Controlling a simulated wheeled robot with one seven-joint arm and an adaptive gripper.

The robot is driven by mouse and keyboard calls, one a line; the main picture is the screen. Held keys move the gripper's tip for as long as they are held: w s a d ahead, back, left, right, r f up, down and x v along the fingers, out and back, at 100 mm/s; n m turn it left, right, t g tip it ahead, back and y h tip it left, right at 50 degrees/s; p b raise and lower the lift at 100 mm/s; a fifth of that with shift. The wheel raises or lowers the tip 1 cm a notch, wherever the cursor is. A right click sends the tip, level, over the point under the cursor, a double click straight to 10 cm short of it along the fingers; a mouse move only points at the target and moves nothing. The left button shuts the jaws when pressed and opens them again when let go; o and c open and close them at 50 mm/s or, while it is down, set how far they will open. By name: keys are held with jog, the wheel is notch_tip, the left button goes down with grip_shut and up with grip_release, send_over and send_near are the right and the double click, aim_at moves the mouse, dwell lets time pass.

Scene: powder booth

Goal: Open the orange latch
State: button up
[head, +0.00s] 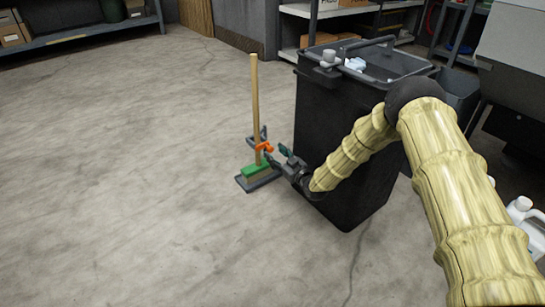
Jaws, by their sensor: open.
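The orange latch (264,146) is a small piece on a low stand at the foot of an upright wooden pole (255,95). Below it are a green block (255,170) and a dark base (262,183) on the floor. My gripper (277,157) is open, just right of the latch and very close to it. Its fingers point left towards the latch. From this view I cannot tell whether a finger touches the latch. Part of the stand is hidden behind the gripper.
A large black bin (345,140) stands right behind my forearm and gripper, with small items on its top. Shelves with boxes (85,35) line the back. A white jug (522,213) is at the right edge. The floor (130,190) to the left is clear.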

jog(key=shift+b+x, duration=0.6)
jog(key=shift+x, duration=0.85)
grip_shut()
